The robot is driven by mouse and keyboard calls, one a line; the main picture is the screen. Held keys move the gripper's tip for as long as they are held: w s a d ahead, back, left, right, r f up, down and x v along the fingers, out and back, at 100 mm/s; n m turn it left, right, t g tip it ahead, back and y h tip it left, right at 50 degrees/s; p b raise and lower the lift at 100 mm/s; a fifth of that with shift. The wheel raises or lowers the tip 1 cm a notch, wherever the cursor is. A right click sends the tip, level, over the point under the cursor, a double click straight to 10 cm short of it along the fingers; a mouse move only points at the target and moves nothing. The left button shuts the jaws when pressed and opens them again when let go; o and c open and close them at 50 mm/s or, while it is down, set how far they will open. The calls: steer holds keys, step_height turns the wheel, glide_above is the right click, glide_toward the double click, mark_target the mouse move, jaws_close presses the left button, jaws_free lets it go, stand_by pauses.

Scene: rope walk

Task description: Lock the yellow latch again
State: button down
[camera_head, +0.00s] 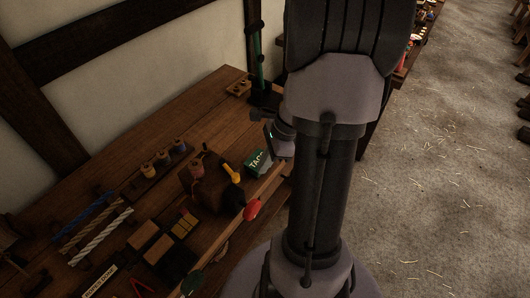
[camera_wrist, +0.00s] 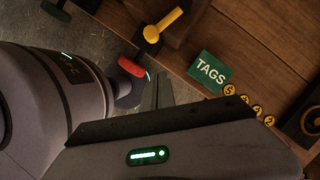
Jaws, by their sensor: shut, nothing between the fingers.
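The yellow latch (camera_head: 233,173) is a short yellow lever on a dark block at the front of the brown wooden box (camera_head: 205,183) on the bench. In the wrist view the yellow latch (camera_wrist: 166,22) lies near the top, slanting from its dark mount up to the right. My gripper (camera_wrist: 158,92) is shut and empty, its narrow fingers pointing up the picture toward the latch, with a gap between. In the head view my own arm hides most of the gripper.
A green TAGS box (camera_wrist: 209,71) stands right of my fingers, with numbered yellow tags (camera_wrist: 243,99) beside it. A red handle (camera_wrist: 131,66) is close at their left, on the bench's front edge. Rope pieces (camera_head: 100,236) and spools (camera_head: 162,157) lie farther left.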

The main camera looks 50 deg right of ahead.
mark_target(229, 170)
steer(key=w+a, duration=0.1)
steer(key=w+a+f, duration=0.1)
steer(key=a+b, duration=0.1)
steer(key=shift+w+a+f, duration=0.35)
steer(key=shift+w, duration=0.05)
steer(key=shift+a+m+b, duration=0.3)
steer(key=shift+a+m, duration=0.4)
steer(key=shift+a, duration=0.55)
steer(key=shift+d, duration=0.15)
